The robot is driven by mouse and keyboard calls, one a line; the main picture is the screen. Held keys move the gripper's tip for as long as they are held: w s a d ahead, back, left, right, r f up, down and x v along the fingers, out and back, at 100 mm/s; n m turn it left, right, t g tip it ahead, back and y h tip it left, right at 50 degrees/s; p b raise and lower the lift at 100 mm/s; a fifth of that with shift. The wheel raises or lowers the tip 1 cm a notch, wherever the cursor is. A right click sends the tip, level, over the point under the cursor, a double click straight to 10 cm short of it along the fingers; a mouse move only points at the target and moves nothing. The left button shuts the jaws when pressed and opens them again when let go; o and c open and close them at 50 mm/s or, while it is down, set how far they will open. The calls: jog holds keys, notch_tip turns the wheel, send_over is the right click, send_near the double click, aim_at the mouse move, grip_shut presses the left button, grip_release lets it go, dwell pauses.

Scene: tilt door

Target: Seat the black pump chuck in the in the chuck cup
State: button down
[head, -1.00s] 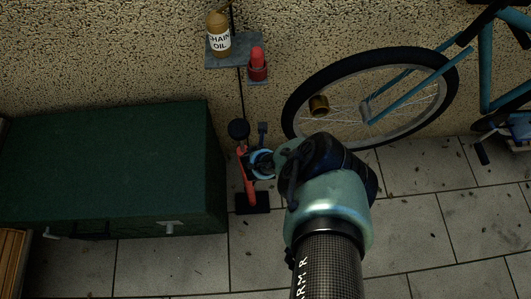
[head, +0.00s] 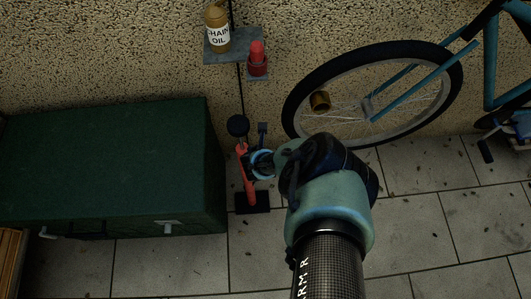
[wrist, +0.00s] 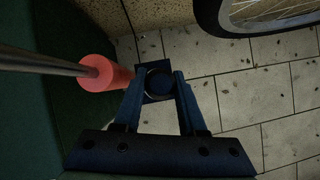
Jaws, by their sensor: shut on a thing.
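A red floor pump (head: 247,175) with a black base stands on the tiles beside the green chest. Its black handle (head: 238,126) is at the top. In the wrist view its red barrel (wrist: 105,73) and metal rod are just left of my fingers. My gripper (head: 262,163) is close against the pump's right side. In the wrist view my gripper (wrist: 158,88) is shut on a dark round piece (wrist: 159,84), which looks like the black pump chuck. A small dark upright bracket (head: 262,130) is just behind my gripper. I cannot tell whether it is the chuck cup.
A green chest (head: 110,165) fills the left. A wall shelf (head: 232,46) bears a chain oil bottle (head: 217,30), with a red item (head: 257,58) in a small holder beside it. A bicycle wheel (head: 375,95) stands at right. Floor tiles at lower right are mostly clear.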

jog(key=shift+f+b, duration=1.15)
jog(key=shift+f, duration=0.05)
jog(key=shift+c, duration=2)
grip_release()
jog(key=shift+r, duration=0.1)
jog(key=p+v, duration=0.8)
jog(key=v, duration=0.5)
jog(key=shift+s, duration=0.1)
